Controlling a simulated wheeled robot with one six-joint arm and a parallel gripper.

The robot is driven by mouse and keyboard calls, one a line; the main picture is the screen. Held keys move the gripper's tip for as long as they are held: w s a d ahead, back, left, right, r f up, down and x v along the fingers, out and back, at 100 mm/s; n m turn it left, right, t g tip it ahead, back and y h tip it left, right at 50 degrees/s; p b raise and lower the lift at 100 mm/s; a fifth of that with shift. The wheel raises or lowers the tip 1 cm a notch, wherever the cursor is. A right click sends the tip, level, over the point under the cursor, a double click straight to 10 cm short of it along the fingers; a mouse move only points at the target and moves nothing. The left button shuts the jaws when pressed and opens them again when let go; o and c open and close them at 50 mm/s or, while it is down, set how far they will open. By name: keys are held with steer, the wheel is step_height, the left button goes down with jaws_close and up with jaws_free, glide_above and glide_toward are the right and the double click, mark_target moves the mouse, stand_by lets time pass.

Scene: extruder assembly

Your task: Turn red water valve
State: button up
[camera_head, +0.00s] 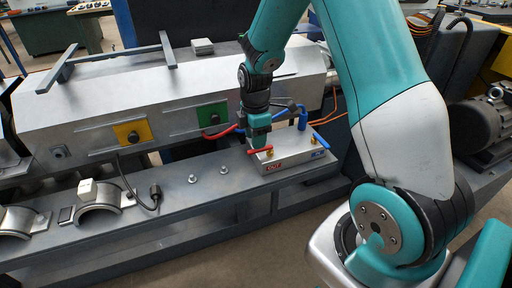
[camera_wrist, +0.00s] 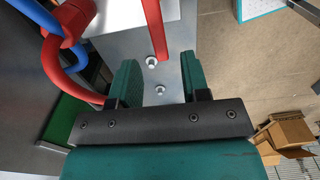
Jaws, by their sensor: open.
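The red water valve (camera_head: 261,150) is a red lever on top of a grey metal block (camera_head: 284,165) at the bench's right end. In the wrist view the red lever (camera_wrist: 154,28) points toward my gripper, its near end between the fingertips. My gripper (camera_head: 261,143) is over the lever, pointing down. In the wrist view my gripper (camera_wrist: 158,68) has its two green fingers apart, with a gap on both sides of the lever. Contact cannot be told. The lever's pivot is hidden in the wrist view.
A blue valve lever (camera_head: 320,141) stands on the same block, to the right. Red hose (camera_wrist: 70,25) and blue hose (camera_wrist: 30,12) run close to my gripper's left side. Two bolts (camera_wrist: 160,90) stand on the bench (camera_head: 150,215). The machine housing (camera_head: 90,105) is behind.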

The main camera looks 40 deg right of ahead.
steer(key=shift+f, duration=1.85)
